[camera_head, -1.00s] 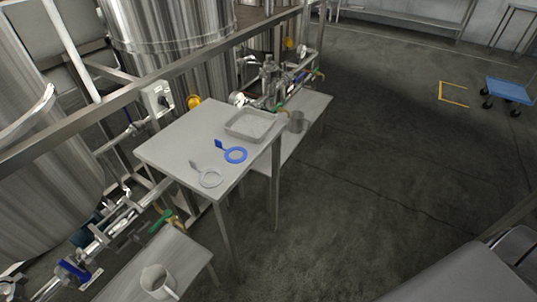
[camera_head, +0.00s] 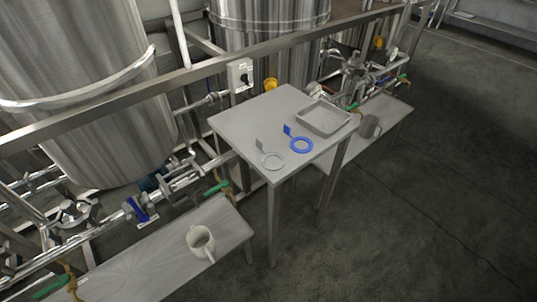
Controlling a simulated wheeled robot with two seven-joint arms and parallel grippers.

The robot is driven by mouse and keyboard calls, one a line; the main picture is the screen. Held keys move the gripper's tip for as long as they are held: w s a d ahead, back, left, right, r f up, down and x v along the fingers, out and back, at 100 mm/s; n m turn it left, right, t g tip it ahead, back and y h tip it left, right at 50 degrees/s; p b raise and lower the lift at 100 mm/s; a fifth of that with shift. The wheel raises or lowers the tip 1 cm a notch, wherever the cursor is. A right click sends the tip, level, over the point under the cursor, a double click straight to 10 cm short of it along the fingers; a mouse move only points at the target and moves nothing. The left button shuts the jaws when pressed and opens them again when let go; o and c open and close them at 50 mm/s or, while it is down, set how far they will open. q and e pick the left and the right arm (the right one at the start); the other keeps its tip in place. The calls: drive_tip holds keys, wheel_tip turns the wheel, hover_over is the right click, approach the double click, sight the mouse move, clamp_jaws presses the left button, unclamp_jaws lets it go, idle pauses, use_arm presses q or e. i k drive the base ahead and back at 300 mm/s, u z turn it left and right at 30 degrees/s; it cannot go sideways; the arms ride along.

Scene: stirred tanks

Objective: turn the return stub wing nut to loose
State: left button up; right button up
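I cannot tell for certain which fitting is the return stub wing nut. In the head view, a metal clamp-like fitting (camera_head: 75,212) sits on the pipework at the lower left. A blue-handled valve (camera_head: 137,208) is on the same pipe, to its right. Another cluster of metal fittings (camera_head: 354,62) stands at the back, behind the small table. At this size no wing nut's position, tight or loose, can be read. Neither of my grippers is in view.
A small table (camera_head: 235,118) holds a tray (camera_head: 312,122), a blue ring gasket (camera_head: 301,145) and a white ring gasket (camera_head: 272,161). A low bench (camera_head: 150,262) carries a jug (camera_head: 200,240). A metal rail (camera_head: 130,100) crosses before the tanks (camera_head: 75,60). The floor at right is clear.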

sight(53, 234)
drive_tip(key=u, duration=2.05)
drive_tip(key=k, duration=1.3)
drive_tip(key=z, duration=0.75)
drive_tip(key=i, duration=1.7)
drive_tip(key=u, duration=0.85)
